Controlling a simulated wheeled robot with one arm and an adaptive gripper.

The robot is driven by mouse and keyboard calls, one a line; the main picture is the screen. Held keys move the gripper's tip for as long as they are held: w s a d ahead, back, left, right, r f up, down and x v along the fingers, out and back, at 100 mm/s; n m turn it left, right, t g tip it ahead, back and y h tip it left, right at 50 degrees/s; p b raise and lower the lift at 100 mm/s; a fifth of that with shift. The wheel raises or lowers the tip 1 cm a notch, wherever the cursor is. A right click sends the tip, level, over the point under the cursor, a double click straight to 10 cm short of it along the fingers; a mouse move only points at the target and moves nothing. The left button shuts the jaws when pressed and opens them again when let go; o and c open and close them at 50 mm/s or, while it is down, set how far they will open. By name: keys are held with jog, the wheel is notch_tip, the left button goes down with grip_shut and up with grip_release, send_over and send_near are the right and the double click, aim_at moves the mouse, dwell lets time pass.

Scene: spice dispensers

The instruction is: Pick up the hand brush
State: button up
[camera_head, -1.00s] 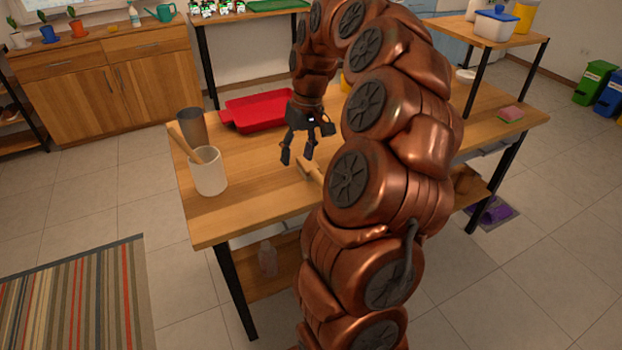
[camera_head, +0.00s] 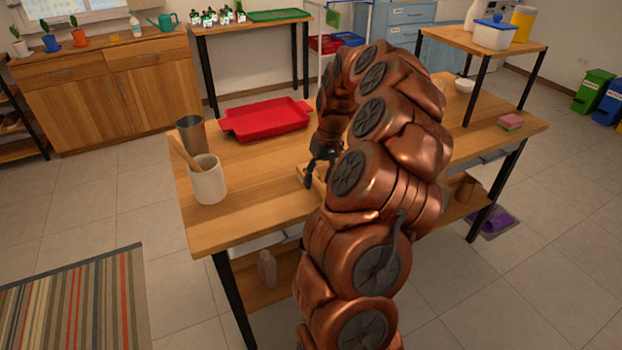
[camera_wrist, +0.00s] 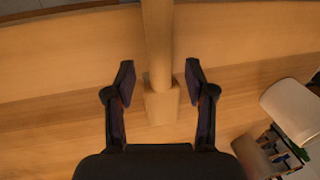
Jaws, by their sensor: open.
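The hand brush appears as a light wooden piece in the camera_wrist view (camera_wrist: 158,45), a straight handle with a wider block at its lower end. Its bristles cannot be made out. In the camera_head view only a small wooden bit of it (camera_head: 301,172) shows on the table, the rest hidden behind my arm. My gripper (camera_wrist: 160,82) is open in the camera_wrist view, with one finger on each side of the brush and a gap on both sides. In the camera_head view my gripper (camera_head: 316,174) is low over the table, partly hidden by my arm.
A white cup (camera_head: 208,183) with a wooden utensil and a grey cup (camera_head: 191,134) stand on the table's left. A red tray (camera_head: 266,119) lies behind my gripper. A raised shelf (camera_head: 487,33) and a pink sponge (camera_head: 510,121) are on the right. The table's front left is clear.

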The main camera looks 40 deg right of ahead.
jog(key=shift+w+a+f, duration=0.1)
jog(key=shift+a+f, duration=0.05)
jog(key=shift+f, duration=0.4)
jog(key=shift+a+f, duration=0.1)
jog(key=shift+f, duration=0.45)
grip_shut()
